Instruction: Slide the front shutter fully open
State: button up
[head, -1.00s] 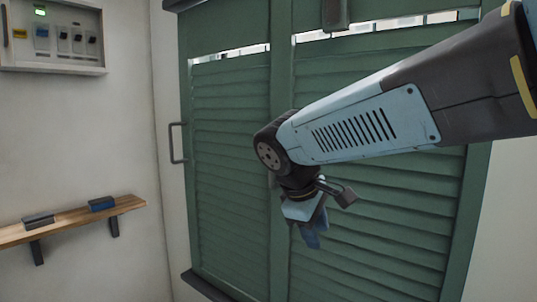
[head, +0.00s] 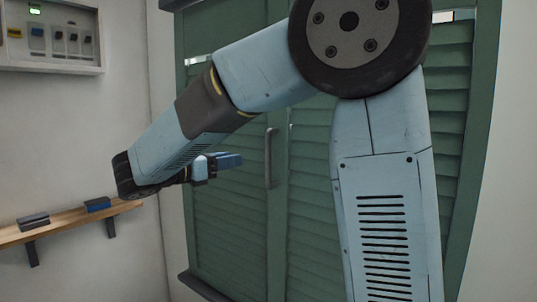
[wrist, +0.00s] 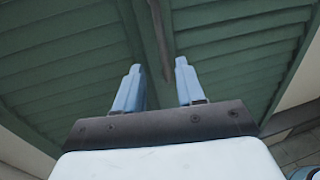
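The green louvred shutter has a left panel (head: 235,225) and a right panel (head: 307,215), side by side. A dark vertical bar handle (head: 270,158) stands near the seam between them. I cannot tell for sure which panel carries it or which is in front. My gripper (head: 230,160) is left of this handle, its fingers pointing right, apart from it. In the wrist view, my gripper (wrist: 158,80) is open and empty. A dark vertical bar (wrist: 161,35), seemingly the handle, shows beyond and between the fingertips.
A breaker box (head: 50,40) hangs above. A dark sill (head: 203,289) runs below the shutter.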

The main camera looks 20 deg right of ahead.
jog(key=x, duration=1.3)
jog(key=shift+w+d, duration=0.1)
jog(key=shift+d, duration=0.2)
jog(key=shift+c, duration=0.3)
grip_shut()
